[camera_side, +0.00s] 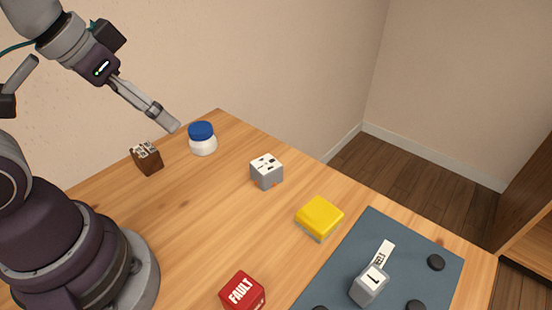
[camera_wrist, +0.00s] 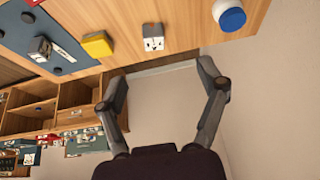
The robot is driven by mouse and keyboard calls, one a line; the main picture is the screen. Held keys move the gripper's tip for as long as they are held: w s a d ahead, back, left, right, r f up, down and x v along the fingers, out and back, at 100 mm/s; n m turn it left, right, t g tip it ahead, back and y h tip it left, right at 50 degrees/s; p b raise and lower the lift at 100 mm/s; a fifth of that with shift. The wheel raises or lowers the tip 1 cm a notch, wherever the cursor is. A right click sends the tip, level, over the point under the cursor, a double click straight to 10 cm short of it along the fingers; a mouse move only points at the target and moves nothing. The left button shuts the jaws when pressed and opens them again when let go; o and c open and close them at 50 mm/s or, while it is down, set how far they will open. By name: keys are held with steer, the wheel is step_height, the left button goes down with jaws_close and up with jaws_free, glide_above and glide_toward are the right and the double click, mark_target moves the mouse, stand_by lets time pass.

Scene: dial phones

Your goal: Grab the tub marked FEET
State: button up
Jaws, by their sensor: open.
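A round white tub (camera_side: 203,144) with a blue lid stands upright near the far edge of the wooden table in the side view; no marking on it is readable. In the wrist view the tub (camera_wrist: 229,15) is at the top right, beyond the right finger. My gripper (camera_side: 170,125) hangs above the table, just left of the tub and apart from it. In the wrist view my gripper (camera_wrist: 160,72) has its fingers wide apart with nothing between them. I see no thing with a readable FEET mark.
A brown block (camera_side: 147,158) stands left of the tub, and a grey-white block (camera_side: 267,171) stands to its right. A yellow block (camera_side: 320,217), a red FAULT block (camera_side: 242,291) and a blue-grey mat (camera_side: 421,237) bearing a tagged grey block (camera_side: 369,286) lie nearer.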

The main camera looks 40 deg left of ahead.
steer(key=o, duration=0.4)
steer(key=shift+c, duration=0.2)
steer(key=n+g, duration=0.6)
steer(key=n, duration=1.1)
glide_above(200, 128)
step_height(200, 128, down, 11)
steer(key=shift+r, duration=0.1)
step_height(200, 128, down, 10)
steer(key=shift+r, duration=0.1)
